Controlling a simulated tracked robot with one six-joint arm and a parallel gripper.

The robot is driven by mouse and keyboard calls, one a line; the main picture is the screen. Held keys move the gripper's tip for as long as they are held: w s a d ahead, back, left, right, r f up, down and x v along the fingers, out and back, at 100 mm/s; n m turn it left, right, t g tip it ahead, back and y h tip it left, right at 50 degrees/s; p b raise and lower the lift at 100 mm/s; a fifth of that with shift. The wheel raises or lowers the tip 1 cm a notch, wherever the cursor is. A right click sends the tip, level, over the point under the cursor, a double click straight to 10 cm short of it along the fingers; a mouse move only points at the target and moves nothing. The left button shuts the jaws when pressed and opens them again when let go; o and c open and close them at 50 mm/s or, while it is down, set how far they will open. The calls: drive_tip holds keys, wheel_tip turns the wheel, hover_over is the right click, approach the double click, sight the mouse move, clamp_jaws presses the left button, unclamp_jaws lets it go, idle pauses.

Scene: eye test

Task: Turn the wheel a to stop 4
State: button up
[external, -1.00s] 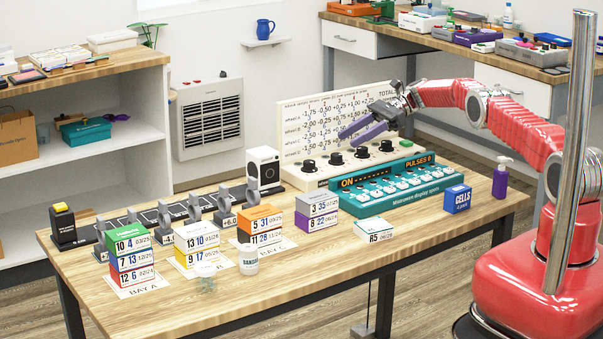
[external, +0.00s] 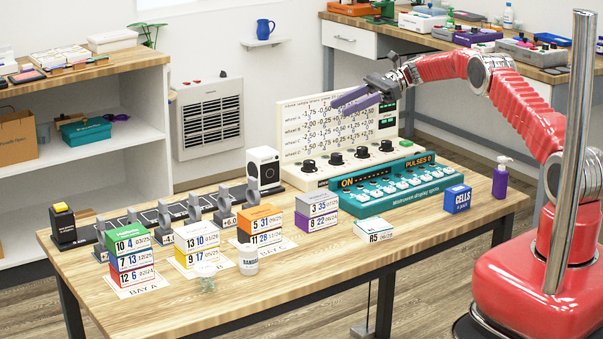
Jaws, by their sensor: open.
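A cream panel (external: 302,186) stands at the back of the wooden table, with a row of black wheels along its lower part. The leftmost wheel (external: 309,166) and the one beside it (external: 336,158) show clearly. Two more wheels (external: 361,152) (external: 386,145) are to the right. I cannot read which is wheel a or where any points. The upright chart (external: 300,125) behind them has rows labelled by wheel. My gripper (external: 341,107) is open and empty, its purple fingers pointing left, in front of the chart and well above the wheels. It hides part of the chart.
A teal box with switches (external: 385,195) stands in front of the panel. A white dial device (external: 263,167) is at its left. Stacked boxes (external: 131,258), a blue cells box (external: 457,199) and a purple pump bottle (external: 501,178) stand on the table. The right front is clear.

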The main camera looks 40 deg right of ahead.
sight(311, 161)
drive_tip(key=shift+s+a+r+m+t, duration=1.05)
drive_tip(key=shift+a+m+t, duration=0.55)
drive_tip(key=shift+t, duration=0.2)
drive_tip(key=s+d+f+m+t+h, duration=0.2)
drive_tip(key=s+f+m+t+h, duration=0.1)
drive_tip(key=f, duration=0.8)
drive_tip(key=s+m+h, duration=0.1)
drive_tip(key=s, duration=0.1)
drive_tip(key=shift+s+d+f+h, duration=0.15)
drive_tip(key=shift+s+d+h, duration=0.05)
drive_tip(key=shift+s+h, duration=0.2)
drive_tip(key=x, duration=1.4)
drive_tip(key=c, duration=1.1)
